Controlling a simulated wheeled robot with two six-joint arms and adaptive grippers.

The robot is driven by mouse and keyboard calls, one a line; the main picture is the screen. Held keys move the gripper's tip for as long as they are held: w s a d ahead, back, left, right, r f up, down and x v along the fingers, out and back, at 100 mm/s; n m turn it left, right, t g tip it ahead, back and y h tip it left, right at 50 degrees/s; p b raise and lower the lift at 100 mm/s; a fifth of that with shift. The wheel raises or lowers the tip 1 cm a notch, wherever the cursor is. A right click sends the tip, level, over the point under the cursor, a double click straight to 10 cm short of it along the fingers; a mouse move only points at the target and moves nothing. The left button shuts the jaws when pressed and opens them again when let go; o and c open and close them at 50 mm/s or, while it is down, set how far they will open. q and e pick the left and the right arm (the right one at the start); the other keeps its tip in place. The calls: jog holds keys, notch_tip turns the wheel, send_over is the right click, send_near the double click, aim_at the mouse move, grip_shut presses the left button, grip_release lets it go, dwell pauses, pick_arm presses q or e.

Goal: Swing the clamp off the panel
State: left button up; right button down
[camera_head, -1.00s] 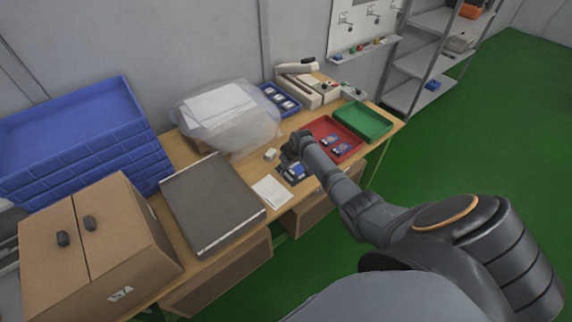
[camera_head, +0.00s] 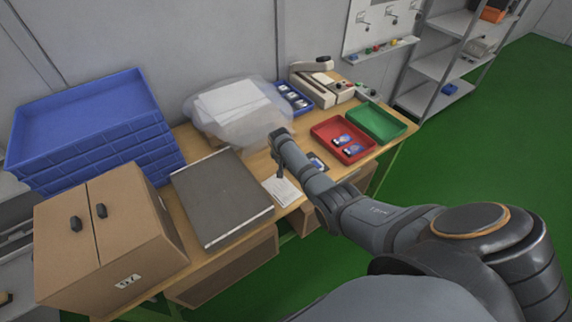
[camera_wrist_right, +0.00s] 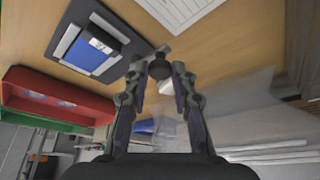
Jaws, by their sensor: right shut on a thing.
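My right gripper (camera_head: 280,172) is over the bench, just left of the small dark fixture (camera_head: 317,162) in the head view. The right wrist view shows the fixture's dark plate (camera_wrist_right: 128,47) with a silver panel carrying a blue block (camera_wrist_right: 92,50). My right gripper (camera_wrist_right: 161,70) is shut on a dark round piece (camera_wrist_right: 158,67) of the clamp, beside the plate's edge. How the clamp joins the plate is hard to make out. My left gripper is not in view.
A red tray (camera_head: 322,128) with blue-white parts and a green tray (camera_head: 398,128) stand right of the fixture. A white paper sheet (camera_head: 291,190) and a grey flat case (camera_head: 222,200) lie left. A plastic-wrapped stack (camera_head: 237,112) is behind.

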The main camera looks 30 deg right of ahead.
jog(key=shift+w+a+m, duration=0.1)
jog(key=shift+w+m, duration=0.1)
jog(key=shift+m, duration=0.2)
jog(key=c, duration=1.1)
grip_release()
jog(key=shift+w, duration=0.1)
jog(key=shift+r, duration=0.1)
jog(key=v, duration=1.1)
jog(key=shift+a+r, duration=0.2)
jog(key=shift+r, duration=0.15)
